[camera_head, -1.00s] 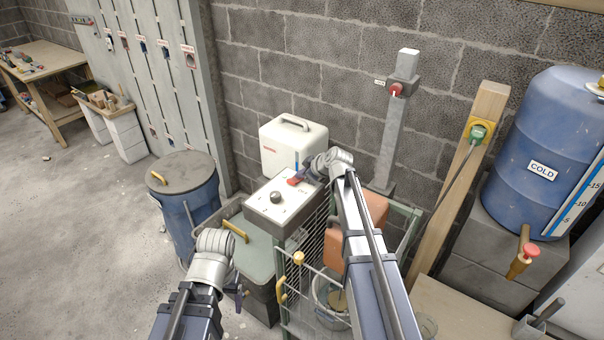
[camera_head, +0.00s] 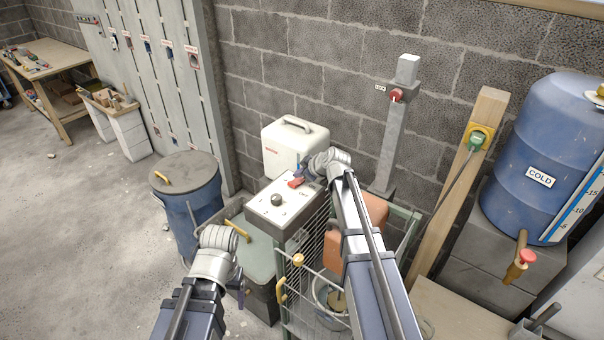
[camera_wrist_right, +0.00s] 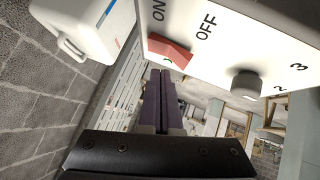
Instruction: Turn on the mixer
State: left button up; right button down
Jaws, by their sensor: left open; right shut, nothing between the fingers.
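The control box (camera_head: 283,210) has a pale sloping top with a red rocker switch (camera_head: 295,183) and a dark knob (camera_head: 276,199). In the right wrist view the red switch (camera_wrist_right: 170,52) sits beside the words ON and OFF, and the grey knob (camera_wrist_right: 246,83) is next to numbers. My right gripper (camera_head: 303,173) is shut and empty, close to the switch. Its dark fingers (camera_wrist_right: 161,75) point at the switch's edge; I cannot tell whether they touch. My left gripper (camera_head: 238,286) is open and empty, low and left of the box, partly hidden by its arm.
A white case (camera_head: 294,147) stands behind the box. A blue lidded bin (camera_head: 190,205) stands left. A post with a red switch (camera_head: 397,94) and a blue COLD tank (camera_head: 545,160) are further right.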

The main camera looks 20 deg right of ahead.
jog(key=r+p, duration=0.2)
jog(key=r, duration=0.1)
jog(key=shift+s+d+r, duration=0.15)
jog(key=shift+s, duration=0.2)
jog(key=d+p+v, duration=0.1)
jog(key=p+v, duration=0.5)
jog(key=v, duration=0.2)
jog(key=shift+w+d, duration=0.2)
jog(key=shift+d, duration=0.05)
jog(key=shift+r, duration=0.15)
